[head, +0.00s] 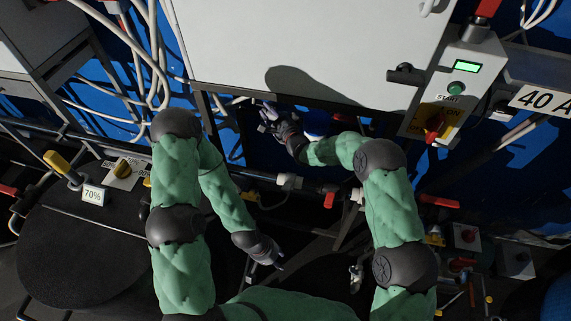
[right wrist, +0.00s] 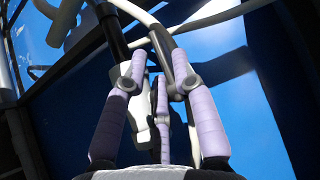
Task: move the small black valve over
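A small black valve-like handle (head: 405,74) sticks out beside the upper left of the START panel in the head view. I cannot tell for sure that it is the small black valve. My right gripper (head: 268,116) is below the big white cabinet, well left of that handle. In the right wrist view its purple fingers (right wrist: 160,72) point at pipes, with gaps between the tips. A pale grey fitting (right wrist: 141,122) shows between the left and middle fingers; contact is unclear. My left gripper (head: 265,268) hangs low in the middle, away from the handle; its fingers are too small to read.
The white cabinet (head: 310,45) fills the top middle. The START panel (head: 446,88) has a red switch on yellow. White hoses (head: 150,50) hang at the upper left. A pipe with a white fitting (head: 290,181) and red handles runs between my arms. A black round tank lid (head: 75,245) is at left.

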